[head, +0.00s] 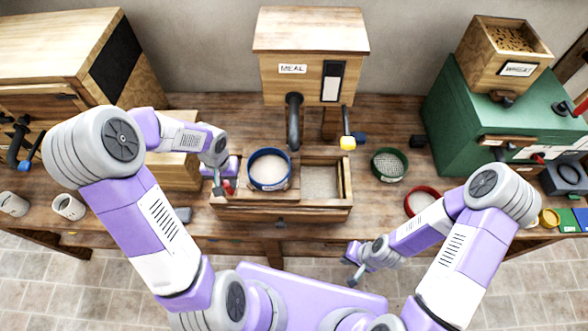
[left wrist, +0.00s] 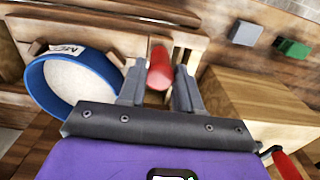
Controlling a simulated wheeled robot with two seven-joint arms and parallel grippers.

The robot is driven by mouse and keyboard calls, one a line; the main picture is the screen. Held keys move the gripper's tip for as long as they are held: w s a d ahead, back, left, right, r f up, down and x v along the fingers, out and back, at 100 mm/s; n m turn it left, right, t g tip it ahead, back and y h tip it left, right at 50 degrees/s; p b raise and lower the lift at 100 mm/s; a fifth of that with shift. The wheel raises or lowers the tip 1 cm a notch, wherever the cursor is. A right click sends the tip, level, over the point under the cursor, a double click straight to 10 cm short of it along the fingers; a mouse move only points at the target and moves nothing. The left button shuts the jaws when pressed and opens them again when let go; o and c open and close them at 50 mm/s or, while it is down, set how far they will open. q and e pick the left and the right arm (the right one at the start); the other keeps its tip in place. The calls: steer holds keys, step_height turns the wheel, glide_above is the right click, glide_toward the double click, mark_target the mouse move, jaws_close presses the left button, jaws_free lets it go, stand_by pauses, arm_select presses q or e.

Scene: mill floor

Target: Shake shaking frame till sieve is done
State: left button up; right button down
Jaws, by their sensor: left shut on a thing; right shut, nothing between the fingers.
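The wooden shaking frame (head: 284,208) sits on the bench in front of the meal bin. A blue-rimmed sieve (head: 253,181) with pale contents rests at its left part; it also shows in the left wrist view (left wrist: 38,93). The right part of the frame is an open compartment with a pale floor. My left gripper (head: 226,187) is shut on the red handle (left wrist: 160,70) at the frame's left end. The handle stands between both fingers in the left wrist view. My right gripper (head: 356,272) is shut and empty, in front of the bench edge.
The meal bin (head: 312,38) with its spout (head: 294,122) stands behind the frame. A green sieve (head: 389,164) and a red sieve (head: 424,198) lie to the right. A green mill (head: 470,100) stands far right. A wooden block (head: 172,165) is left of the frame.

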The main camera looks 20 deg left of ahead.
arm_select(q)
steer(key=a, duration=0.2)
steer(key=s+a+p, duration=0.1)
steer(key=a, duration=0.3)
steer(key=shift+s+a+p, duration=0.3)
steer(key=shift+s, duration=0.05)
steer(key=d+b, duration=0.1)
steer(key=d, duration=0.2)
steer(key=w+d+b, duration=0.1)
steer(key=d, duration=0.2)
steer(key=w+d+b, duration=0.1)
steer(key=d+b, duration=0.1)
steer(key=shift+w+d+f, duration=0.1)
steer(key=shift+d, duration=0.7)
steer(key=shift+a, duration=0.15)
